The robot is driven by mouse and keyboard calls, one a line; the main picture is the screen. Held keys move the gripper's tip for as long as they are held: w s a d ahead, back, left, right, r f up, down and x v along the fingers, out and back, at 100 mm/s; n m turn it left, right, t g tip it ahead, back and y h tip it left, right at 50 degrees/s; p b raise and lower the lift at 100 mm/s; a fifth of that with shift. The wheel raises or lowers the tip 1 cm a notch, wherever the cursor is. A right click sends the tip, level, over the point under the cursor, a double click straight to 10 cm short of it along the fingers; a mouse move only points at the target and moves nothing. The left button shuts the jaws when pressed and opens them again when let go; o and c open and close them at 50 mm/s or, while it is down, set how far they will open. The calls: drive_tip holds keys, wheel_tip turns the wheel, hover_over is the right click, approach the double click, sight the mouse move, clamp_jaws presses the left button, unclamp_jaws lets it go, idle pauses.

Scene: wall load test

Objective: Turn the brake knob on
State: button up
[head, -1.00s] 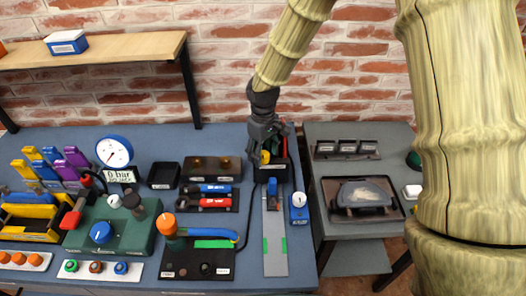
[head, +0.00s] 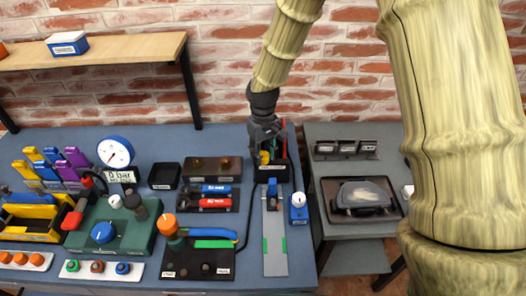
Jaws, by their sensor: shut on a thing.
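I cannot tell which knob is the brake knob, as the labels are too small to read. A blue knob (head: 102,232) sits on a green box (head: 134,237) at left. A small blue unit with a white round top (head: 299,206) stands at the right of the bench. An orange knob (head: 167,225) tops a post on a black plate (head: 195,270). My gripper (head: 267,145) points down at the black holder (head: 280,173) at the back right. It is shut on a coloured handle there, mostly hidden by the fingers; red, green and yellow parts show around it.
A pressure gauge (head: 115,152), a blue and a red cylinder (head: 216,203) and a grey strip (head: 274,245) are on the blue bench. A side table (head: 335,250) with a black tray stands at right. A shelf (head: 100,50) hangs at upper left. My arm hides the right side.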

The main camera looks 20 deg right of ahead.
sight(263, 154)
drive_tip(key=m+p, duration=0.1)
drive_tip(key=m, duration=0.4)
drive_tip(key=shift+w+m, duration=0.1)
drive_tip(key=shift+m, duration=0.3)
idle(0.4)
drive_tip(key=o, duration=1)
drive_tip(key=shift+o, duration=0.2)
drive_tip(key=shift+r, duration=0.1)
wheel_tip(263, 154, up, 12)
